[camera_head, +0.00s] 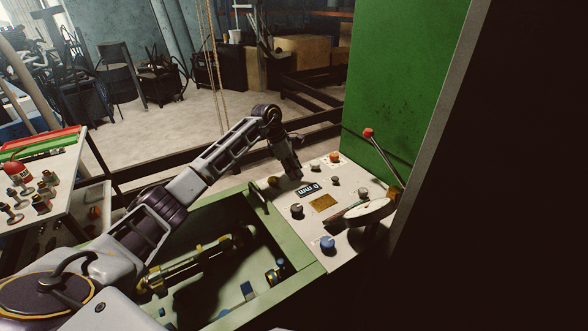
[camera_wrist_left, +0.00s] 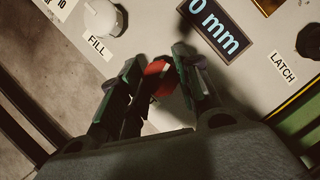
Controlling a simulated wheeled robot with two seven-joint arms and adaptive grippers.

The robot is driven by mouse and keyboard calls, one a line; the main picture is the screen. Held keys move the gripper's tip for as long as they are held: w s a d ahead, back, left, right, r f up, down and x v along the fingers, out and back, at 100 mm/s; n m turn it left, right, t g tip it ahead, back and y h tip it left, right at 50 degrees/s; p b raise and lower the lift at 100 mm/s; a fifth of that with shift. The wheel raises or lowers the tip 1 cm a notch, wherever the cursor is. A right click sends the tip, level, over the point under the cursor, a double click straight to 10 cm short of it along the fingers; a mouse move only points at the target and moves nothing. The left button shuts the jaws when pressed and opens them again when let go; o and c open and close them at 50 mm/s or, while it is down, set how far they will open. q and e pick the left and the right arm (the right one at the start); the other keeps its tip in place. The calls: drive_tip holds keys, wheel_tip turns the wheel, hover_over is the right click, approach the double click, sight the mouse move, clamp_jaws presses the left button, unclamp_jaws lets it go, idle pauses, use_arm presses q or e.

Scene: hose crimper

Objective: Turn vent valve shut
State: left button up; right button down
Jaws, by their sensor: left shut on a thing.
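My left gripper (camera_head: 295,170) is at the upper left part of the pale control panel (camera_head: 345,183). In the left wrist view, the left gripper (camera_wrist_left: 157,62) has its two dark fingers on either side of a red knob (camera_wrist_left: 158,79) and is shut on it. The fingers hide part of the knob, and no label for it shows, so I cannot read whether it is the vent valve. The display (camera_wrist_left: 217,24) beside it reads 0 mm. My right gripper is not in view.
A pale knob labelled FILL (camera_wrist_left: 106,17) and a black knob near the LATCH label (camera_wrist_left: 310,41) flank the fingers.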

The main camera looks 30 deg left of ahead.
use_arm(q)
drive_tip(key=shift+n+y, duration=0.3)
drive_tip(key=shift+n, duration=0.6)
drive_tip(key=n+t, duration=0.1)
drive_tip(key=n, duration=0.2)
drive_tip(key=shift+y+p, duration=0.3)
drive_tip(key=shift+y, duration=0.1)
drive_tip(key=n, duration=0.2)
drive_tip(key=n+y, duration=0.1)
drive_tip(key=n, duration=0.1)
drive_tip(key=shift+d+t+y, duration=0.15)
drive_tip(key=shift+t+y, duration=0.15)
drive_tip(key=shift+t, duration=0.1)
drive_tip(key=n+y, duration=0.1)
drive_tip(key=n, duration=0.3)
drive_tip(key=shift+b, duration=0.35)
drive_tip(key=shift+d+n+y, duration=0.1)
drive_tip(key=shift+n+y, duration=0.4)
drive_tip(key=shift+n, duration=0.6)
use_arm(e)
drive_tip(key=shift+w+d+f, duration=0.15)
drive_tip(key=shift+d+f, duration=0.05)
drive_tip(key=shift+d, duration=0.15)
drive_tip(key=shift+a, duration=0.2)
